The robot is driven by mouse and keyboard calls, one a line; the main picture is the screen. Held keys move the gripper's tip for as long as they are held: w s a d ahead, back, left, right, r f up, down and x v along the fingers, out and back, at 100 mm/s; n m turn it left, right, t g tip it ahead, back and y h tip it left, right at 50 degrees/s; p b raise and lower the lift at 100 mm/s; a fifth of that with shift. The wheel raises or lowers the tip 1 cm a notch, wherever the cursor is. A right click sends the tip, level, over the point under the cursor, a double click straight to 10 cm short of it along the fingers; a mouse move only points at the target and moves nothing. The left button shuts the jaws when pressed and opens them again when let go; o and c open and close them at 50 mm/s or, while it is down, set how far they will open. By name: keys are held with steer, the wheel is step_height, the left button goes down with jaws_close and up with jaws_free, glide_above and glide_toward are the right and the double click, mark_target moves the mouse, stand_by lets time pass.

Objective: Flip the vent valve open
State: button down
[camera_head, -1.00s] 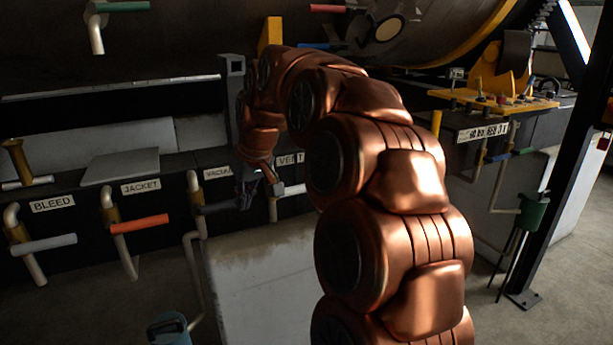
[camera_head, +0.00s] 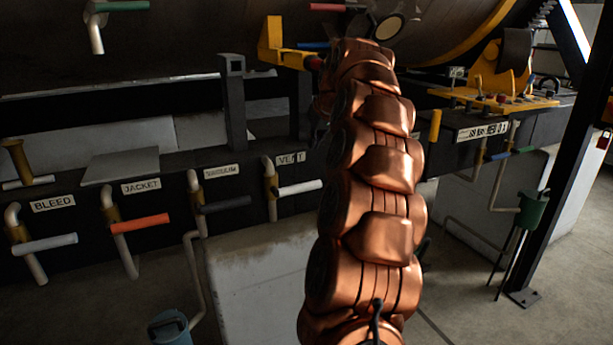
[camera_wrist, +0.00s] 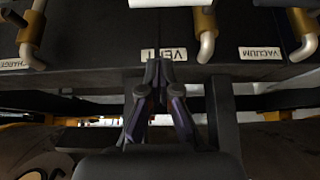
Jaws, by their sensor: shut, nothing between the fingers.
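The vent valve (camera_head: 271,186) is a brass body on a pale pipe, under an upright "VENT" label (camera_head: 290,158). Its white handle (camera_head: 302,187) points sideways to the right in the head view. In the wrist view, which is upside down, the valve body (camera_wrist: 205,24) and part of the white handle (camera_wrist: 170,3) show at the top edge. My gripper (camera_wrist: 157,70) is shut and empty, its tips over the VENT label (camera_wrist: 168,55) in that picture and apart from the handle.
The vacuum valve's dark handle (camera_head: 225,204), the jacket valve's orange handle (camera_head: 140,223) and the bleed valve's white handle (camera_head: 44,244) line up to the left. A dark upright post (camera_head: 234,105) stands behind the panel. A yellow bracket (camera_head: 275,45) is above.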

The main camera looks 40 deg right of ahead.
steer(key=p, duration=0.4)
glide_above(307, 185)
steer(key=f, duration=0.8)
steer(key=shift+w+f, duration=0.4)
steer(key=shift+s+f+p, duration=0.2)
steer(key=shift+f+p, duration=0.05)
steer(key=shift+f, duration=0.6)
steer(key=shift+s+f+p, duration=0.15)
steer(key=shift+f+p, duration=0.1)
steer(key=shift+f, duration=0.6)
steer(key=shift+f, duration=0.1)
